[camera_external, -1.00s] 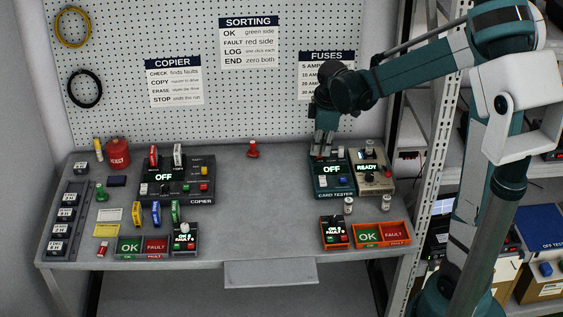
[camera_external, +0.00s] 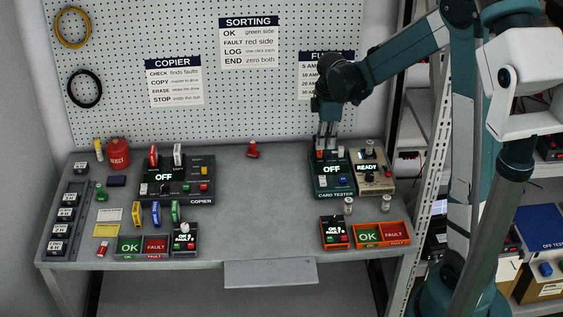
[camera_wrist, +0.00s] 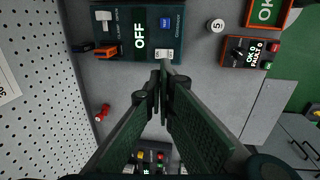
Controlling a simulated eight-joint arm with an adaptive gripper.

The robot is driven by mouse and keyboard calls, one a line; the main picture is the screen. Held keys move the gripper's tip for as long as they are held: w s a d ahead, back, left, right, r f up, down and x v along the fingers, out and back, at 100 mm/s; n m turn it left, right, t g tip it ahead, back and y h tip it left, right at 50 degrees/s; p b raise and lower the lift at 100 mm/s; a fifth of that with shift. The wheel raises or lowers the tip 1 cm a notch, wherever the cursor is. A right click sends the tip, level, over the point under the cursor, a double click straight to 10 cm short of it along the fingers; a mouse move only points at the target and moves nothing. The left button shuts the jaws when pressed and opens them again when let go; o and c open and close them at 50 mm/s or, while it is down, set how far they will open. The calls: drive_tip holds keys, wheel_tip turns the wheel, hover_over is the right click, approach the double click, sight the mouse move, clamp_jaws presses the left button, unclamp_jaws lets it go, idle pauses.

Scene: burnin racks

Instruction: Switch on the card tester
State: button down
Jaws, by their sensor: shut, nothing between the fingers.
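The card tester (camera_external: 333,190) is a dark teal box at the right of the bench, and its display reads OFF. In the wrist view the tester (camera_wrist: 121,52) lies at the top, with a blue button (camera_wrist: 166,22), a small pale switch (camera_wrist: 164,54) and a clamp (camera_wrist: 103,15) on its face. My gripper (camera_external: 326,145) is shut and empty, pointing down by the tester's back part. In the wrist view its fingertips (camera_wrist: 166,66) show just below the switch. I cannot tell whether they touch anything.
A beige READY unit (camera_external: 384,187) stands close at the tester's right. Small canisters (camera_external: 348,205), an OK/FAULT counter (camera_external: 335,232) and an orange-edged OK/FAULT tray (camera_external: 381,246) sit in front. The copier (camera_external: 201,201) is at left. The bench between is mostly clear.

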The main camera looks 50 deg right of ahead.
sight(322, 179)
drive_tip(key=shift+f, duration=0.15)
drive_tip(key=shift+w+d+f, duration=0.25)
drive_tip(key=shift+f, duration=2)
drive_tip(key=shift+w+d+f, duration=0.2)
drive_tip(key=shift+f, duration=2.05)
drive_tip(key=shift+w+d+f, duration=0.25)
drive_tip(key=shift+f, duration=2)
drive_tip(key=shift+f, duration=0.1)
drive_tip(key=shift+w+d+f+g+y+b, duration=0.2)
drive_tip(key=shift+f+g+y+b, duration=0.2)
drive_tip(key=shift+b, duration=0.4)
drive_tip(key=shift+s+a+r, duration=0.1)
drive_tip(key=shift+r, duration=0.05)
drive_tip(key=shift+s+a, duration=0.15)
